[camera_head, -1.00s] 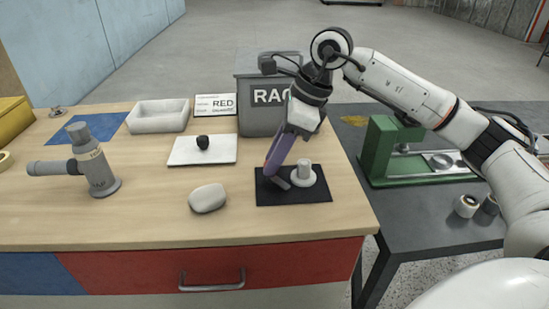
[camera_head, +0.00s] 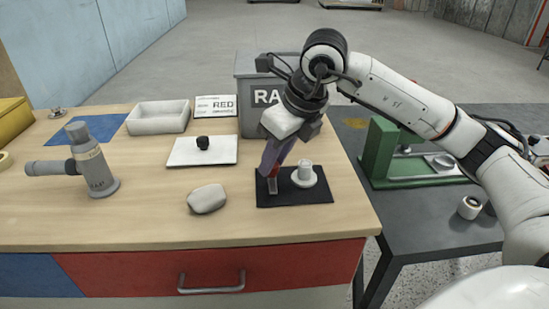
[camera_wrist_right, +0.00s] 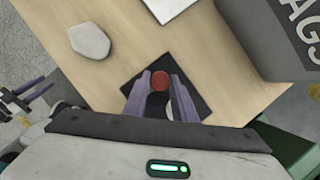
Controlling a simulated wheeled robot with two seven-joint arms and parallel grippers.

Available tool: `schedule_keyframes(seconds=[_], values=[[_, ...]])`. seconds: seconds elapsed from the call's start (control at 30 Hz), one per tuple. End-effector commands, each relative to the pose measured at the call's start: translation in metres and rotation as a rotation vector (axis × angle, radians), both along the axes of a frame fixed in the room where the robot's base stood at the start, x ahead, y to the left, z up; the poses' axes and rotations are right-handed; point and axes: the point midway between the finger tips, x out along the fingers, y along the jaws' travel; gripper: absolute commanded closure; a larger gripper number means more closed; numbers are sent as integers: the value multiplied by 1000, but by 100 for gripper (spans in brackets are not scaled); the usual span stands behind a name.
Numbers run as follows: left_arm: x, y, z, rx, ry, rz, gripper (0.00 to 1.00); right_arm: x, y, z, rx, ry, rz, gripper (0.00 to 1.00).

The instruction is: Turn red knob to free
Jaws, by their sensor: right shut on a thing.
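The red knob (camera_wrist_right: 160,80) sits between the two purple fingers of my right gripper (camera_wrist_right: 160,86) in the wrist view. In the head view my right gripper (camera_head: 272,180) leans down over the left part of a black mat (camera_head: 310,195), and it is shut on the red knob, which shows only as a small red patch at its tips. A white round piece with an upright stub (camera_head: 304,174) stands on the mat just to the right. Purple fingers of my left gripper (camera_wrist_right: 33,92) show small at the left edge of the wrist view, apart and empty.
A grey bin marked RAGS (camera_head: 252,115) stands behind the mat, beside a card reading RED (camera_head: 215,105). A pale stone (camera_head: 207,199) and a white plate with a black knob (camera_head: 190,158) lie to the left. A green fixture (camera_head: 380,150) is on the right table.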

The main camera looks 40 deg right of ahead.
Motion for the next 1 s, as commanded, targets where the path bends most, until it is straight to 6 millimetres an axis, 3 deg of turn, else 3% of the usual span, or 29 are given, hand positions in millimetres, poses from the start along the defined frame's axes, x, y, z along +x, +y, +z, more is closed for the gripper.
schedule_keyframes(seconds=[0.47, 0.5, 0.6, 0.87, 1.0], values=[[-1, 0, -2, 0, 5, 0, 69, 0, -1, 1, 0, 0, -15, 98], [-1, 0, -2, 0, 5, 0, 69, 0, -1, 1, 0, 0, -15, 71], [-1, 0, -2, 0, 6, 0, 69, 0, 0, 1, -1, 0, -14, 57], [-2, 0, -3, 1, 6, 0, 69, 0, 0, 1, 0, 0, -13, 57], [-2, 0, -2, 1, 6, 0, 69, -3, -1, 10, 0, -3, -13, 57]])
